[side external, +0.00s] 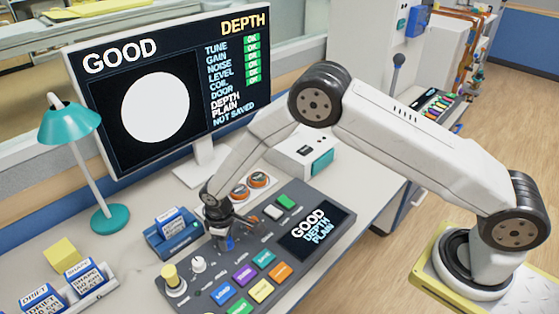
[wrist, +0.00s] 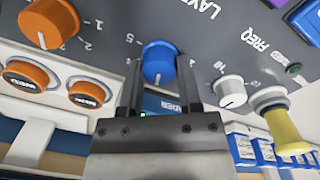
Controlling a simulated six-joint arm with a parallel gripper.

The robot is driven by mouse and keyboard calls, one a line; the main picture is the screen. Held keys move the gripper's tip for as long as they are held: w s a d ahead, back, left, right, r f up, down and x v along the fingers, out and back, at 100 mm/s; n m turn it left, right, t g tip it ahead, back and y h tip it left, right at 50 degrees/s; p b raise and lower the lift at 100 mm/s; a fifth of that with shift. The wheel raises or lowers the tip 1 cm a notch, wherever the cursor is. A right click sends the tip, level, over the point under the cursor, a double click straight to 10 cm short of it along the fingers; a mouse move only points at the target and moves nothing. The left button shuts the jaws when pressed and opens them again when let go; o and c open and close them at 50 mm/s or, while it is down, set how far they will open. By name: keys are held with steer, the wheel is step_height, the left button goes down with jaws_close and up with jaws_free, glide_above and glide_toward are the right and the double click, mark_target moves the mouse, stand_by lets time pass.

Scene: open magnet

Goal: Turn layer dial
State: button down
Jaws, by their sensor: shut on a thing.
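The layer dial (wrist: 159,62) is a round blue knob with a white pointer line. It sits between my two fingers in the wrist view, below the partly cut-off LAYER label (wrist: 200,8). My gripper (wrist: 162,75) is shut on this dial, one finger on each side. In the side view my gripper (side external: 222,222) points down onto the grey console (side external: 190,297), and a bit of the blue dial (side external: 229,243) shows beneath it. The console screen (side external: 312,228) reads GOOD, DEPTH, PLAIN.
An orange dial (wrist: 48,22) and a white FREQ dial (wrist: 230,92) flank the blue dial. A yellow knob (wrist: 286,130) stands beyond the white one. Several coloured buttons (side external: 243,275) lie on the console. A monitor (side external: 170,85) shows GOOD and NOT SAVED. A teal lamp (side external: 70,125) stands left.

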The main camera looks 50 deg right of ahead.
steer(key=n, duration=0.4)
steer(key=shift+s+n, duration=0.1)
steer(key=shift+n, duration=0.2)
steer(key=n, duration=0.3)
steer(key=shift+n, duration=0.4)
steer(key=n, duration=0.4)
steer(key=shift+d, duration=0.1)
steer(key=n, duration=0.4)
steer(key=shift+n+y, duration=0.3)
steer(key=shift+c, duration=1.4)
jaws_free()
steer(key=shift+r, duration=0.1)
